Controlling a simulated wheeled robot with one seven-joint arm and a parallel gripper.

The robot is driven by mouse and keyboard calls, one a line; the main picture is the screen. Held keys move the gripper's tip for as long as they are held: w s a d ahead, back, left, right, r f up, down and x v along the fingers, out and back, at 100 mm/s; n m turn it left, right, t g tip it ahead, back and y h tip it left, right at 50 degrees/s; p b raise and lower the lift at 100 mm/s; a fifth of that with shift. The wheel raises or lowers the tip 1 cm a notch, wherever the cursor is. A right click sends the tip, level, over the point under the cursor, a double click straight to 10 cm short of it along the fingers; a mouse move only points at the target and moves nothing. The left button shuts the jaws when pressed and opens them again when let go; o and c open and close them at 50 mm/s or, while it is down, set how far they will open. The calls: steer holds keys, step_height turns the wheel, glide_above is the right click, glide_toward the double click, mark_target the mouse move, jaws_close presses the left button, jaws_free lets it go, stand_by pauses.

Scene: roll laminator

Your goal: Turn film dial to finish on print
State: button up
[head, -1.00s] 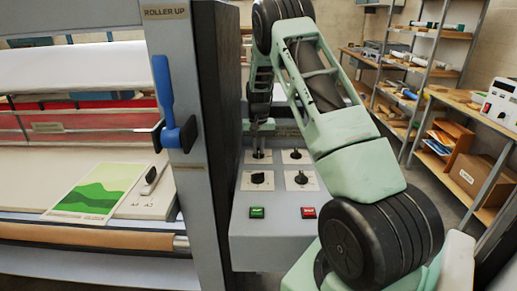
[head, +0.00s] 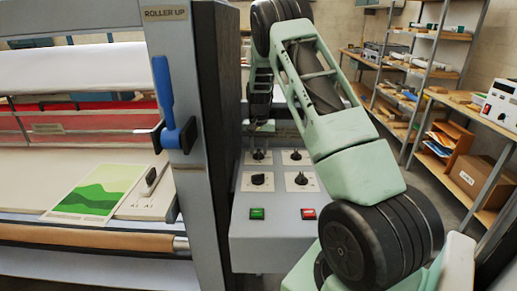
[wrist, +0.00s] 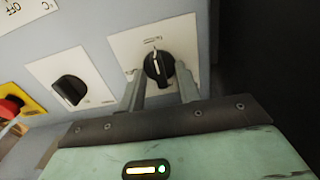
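A black dial (wrist: 158,68) on a white label plate is between and just beyond my gripper's fingertips in the wrist view. Its white pointer line points up toward a small label too blurred to read surely. In the head view, the dial under my gripper is the far-left one (head: 258,155) on the grey control panel (head: 270,236). My gripper (wrist: 160,92) is open, with a finger on either side of the dial and a gap to it; it also shows in the head view (head: 260,124), above the dial. The green print (head: 92,192) lies on the laminator's feed table.
Other dials (head: 296,155) (head: 257,179) (head: 301,178) and green and red buttons (head: 257,213) (head: 308,213) share the panel. The laminator's post with a blue lever (head: 165,95) stands left of it. A neighbouring dial (wrist: 70,90) and a red stop button (wrist: 10,108) show in the wrist view.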

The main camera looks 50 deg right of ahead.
mark_target(259, 151)
step_height(259, 151, up, 17)
steer(key=b, duration=0.3)
steer(key=shift+r+b, duration=0.2)
steer(key=shift+b, duration=0.1)
steer(key=shift+s+f, duration=0.1)
stand_by(0.5)
